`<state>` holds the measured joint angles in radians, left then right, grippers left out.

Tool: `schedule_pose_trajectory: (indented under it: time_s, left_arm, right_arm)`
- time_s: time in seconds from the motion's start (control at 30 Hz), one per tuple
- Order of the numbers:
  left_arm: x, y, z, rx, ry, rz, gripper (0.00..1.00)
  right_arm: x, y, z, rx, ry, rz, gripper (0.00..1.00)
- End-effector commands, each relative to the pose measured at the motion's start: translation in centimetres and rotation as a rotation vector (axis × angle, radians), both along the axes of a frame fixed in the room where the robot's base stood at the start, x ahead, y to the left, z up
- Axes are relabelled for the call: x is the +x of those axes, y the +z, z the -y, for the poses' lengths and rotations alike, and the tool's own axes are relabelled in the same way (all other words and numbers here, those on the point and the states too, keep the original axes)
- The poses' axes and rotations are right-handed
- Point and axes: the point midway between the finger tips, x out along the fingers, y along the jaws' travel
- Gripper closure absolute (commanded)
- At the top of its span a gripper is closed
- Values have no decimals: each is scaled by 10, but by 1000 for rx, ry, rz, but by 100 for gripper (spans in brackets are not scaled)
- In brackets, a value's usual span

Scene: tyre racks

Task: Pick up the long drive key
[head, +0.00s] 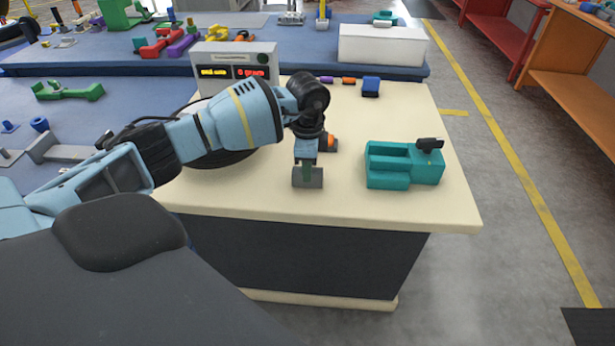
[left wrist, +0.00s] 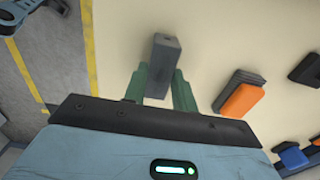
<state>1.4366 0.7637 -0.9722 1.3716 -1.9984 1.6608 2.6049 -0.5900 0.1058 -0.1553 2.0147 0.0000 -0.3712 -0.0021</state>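A grey block-shaped piece, which I take to be the long drive key (head: 314,178), lies on the cream tabletop near its front edge. In the left wrist view the key (left wrist: 165,55) lies between the two green fingers of my left gripper (left wrist: 161,72), its far end reaching past the fingertips. In the head view my left gripper (head: 306,170) points down at the key, low over the table. The fingers flank the key closely; whether they press on it I cannot tell. My right gripper is not in view.
An orange-and-dark piece (left wrist: 242,97) lies close beside the key. A teal holder (head: 390,165) with a black piece on it stands to the right. Small blocks, including a blue one (head: 371,86), and a display box (head: 235,62) are at the back.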

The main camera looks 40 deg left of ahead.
Motion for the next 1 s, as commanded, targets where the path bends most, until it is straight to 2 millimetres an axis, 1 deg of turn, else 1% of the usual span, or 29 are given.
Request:
schedule_pose_trajectory:
  time_s: [0.03,0.1,0.17,0.43,0.57,0.67,0.8,0.87,0.97,1.0]
  left_arm:
    - [0,0,0,0,0,0,81]
    - [0,0,0,0,0,0,90]
    - [0,0,0,0,0,0,97]
    - [0,2,0,0,0,1,98]
    - [1,8,0,0,0,1,98]
    - [1,17,0,-1,0,3,98]
    - [1,39,0,0,0,5,98]
    - [-8,37,7,1,-4,-1,98]
    - [-24,39,20,1,-6,1,98]
    - [-31,40,26,0,-7,1,98]
  right_arm:
    - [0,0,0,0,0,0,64]
    - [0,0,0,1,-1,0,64]
    - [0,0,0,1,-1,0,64]
    - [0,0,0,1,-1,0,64]
    - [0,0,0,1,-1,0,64]
    - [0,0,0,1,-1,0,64]
    - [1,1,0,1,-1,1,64]
    - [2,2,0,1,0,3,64]
    - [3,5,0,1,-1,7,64]
    - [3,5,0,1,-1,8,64]
